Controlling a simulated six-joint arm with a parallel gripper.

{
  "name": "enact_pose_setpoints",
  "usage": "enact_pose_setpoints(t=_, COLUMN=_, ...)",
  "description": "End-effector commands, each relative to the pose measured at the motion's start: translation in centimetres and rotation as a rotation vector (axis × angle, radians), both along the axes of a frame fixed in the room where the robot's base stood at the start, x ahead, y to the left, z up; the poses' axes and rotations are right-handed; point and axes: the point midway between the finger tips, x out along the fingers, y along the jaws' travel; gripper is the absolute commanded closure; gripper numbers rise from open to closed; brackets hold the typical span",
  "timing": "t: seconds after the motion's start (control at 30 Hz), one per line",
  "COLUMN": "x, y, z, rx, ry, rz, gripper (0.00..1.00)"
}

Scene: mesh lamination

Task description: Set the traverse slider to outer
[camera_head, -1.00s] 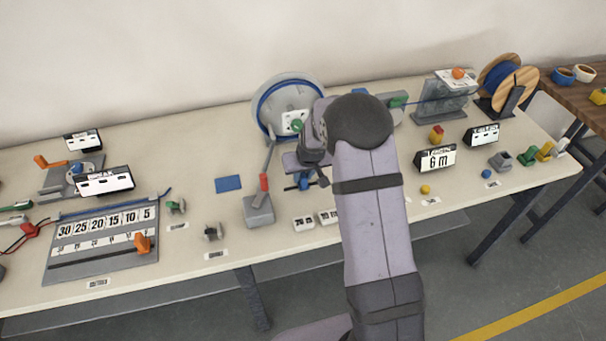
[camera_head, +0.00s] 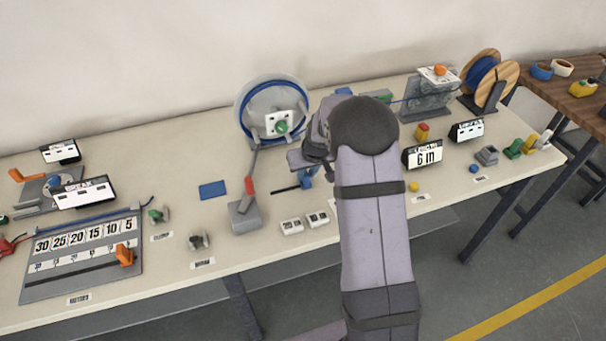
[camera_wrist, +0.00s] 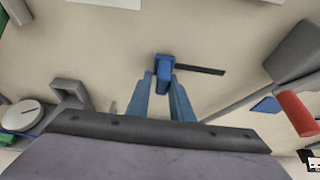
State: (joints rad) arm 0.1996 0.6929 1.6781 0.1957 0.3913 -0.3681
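The traverse slider appears to be the blue knob (camera_wrist: 165,68) on a dark slot (camera_wrist: 202,69); no readable label confirms it. In the wrist view the knob stands at the slot's left end, with the bare slot stretching right. My gripper (camera_wrist: 160,80) has its two blue fingers on either side of the knob; whether they press on it is unclear. In the head view my gripper (camera_head: 307,172) is over the right end of the slot (camera_head: 284,189), which shows to its left. My wrist partly hides the knob there.
A red-handled lever (camera_head: 249,187) on a grey base stands left of the slot. Behind is a round winding wheel (camera_head: 272,108). White number blocks (camera_head: 291,226) lie in front.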

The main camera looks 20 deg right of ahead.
Motion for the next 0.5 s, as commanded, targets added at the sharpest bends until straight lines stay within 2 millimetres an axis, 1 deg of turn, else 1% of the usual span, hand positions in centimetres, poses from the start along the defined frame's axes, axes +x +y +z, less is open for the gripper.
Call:
enact_pose_setpoints(t=0.37, x=0.0, y=0.04, z=0.09, rx=0.002, ry=-0.001, rz=-0.001, gripper=0.67)
enact_pose_setpoints(t=0.5, x=-0.18, y=0.04, z=0.66, rx=0.001, ry=-0.003, rz=-0.002, gripper=0.67)
